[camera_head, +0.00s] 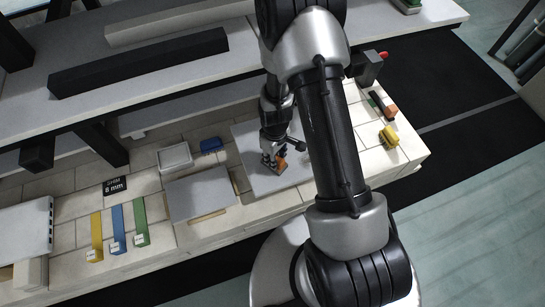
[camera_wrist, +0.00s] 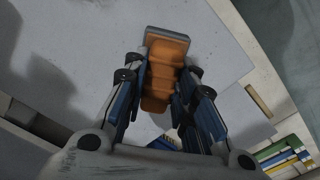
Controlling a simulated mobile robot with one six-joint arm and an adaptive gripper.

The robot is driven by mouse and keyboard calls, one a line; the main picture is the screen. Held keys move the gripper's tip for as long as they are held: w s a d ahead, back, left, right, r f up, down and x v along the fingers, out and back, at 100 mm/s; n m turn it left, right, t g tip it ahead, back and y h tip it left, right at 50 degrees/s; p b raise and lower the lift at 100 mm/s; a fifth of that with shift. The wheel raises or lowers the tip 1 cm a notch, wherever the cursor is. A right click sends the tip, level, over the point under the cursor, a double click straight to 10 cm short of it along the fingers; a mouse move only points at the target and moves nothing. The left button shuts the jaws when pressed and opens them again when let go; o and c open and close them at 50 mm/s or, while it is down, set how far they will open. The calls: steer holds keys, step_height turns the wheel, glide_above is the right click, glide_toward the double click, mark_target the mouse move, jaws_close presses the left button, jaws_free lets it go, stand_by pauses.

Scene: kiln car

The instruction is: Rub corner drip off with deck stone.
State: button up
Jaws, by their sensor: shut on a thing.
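My gripper (camera_wrist: 158,92) is shut on the deck stone's orange ribbed grip (camera_wrist: 160,75); the stone's grey block (camera_wrist: 168,36) shows at its far end in the wrist view. In the head view, my gripper (camera_head: 272,158) is low over a pale grey square slab (camera_head: 262,182), with a bit of orange beside the fingers. I cannot tell whether the stone touches the slab. No corner drip can be made out; the stone and fingers cover part of the slab.
A second grey slab (camera_head: 203,194) lies to the left on a light wooden strip. A yellow object (camera_head: 388,137) sits near the right edge.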

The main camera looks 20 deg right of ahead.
steer(key=shift+d, duration=2.05)
steer(key=shift+s, duration=2.75)
steer(key=shift+a+b, duration=0.7)
steer(key=shift+a, duration=1.7)
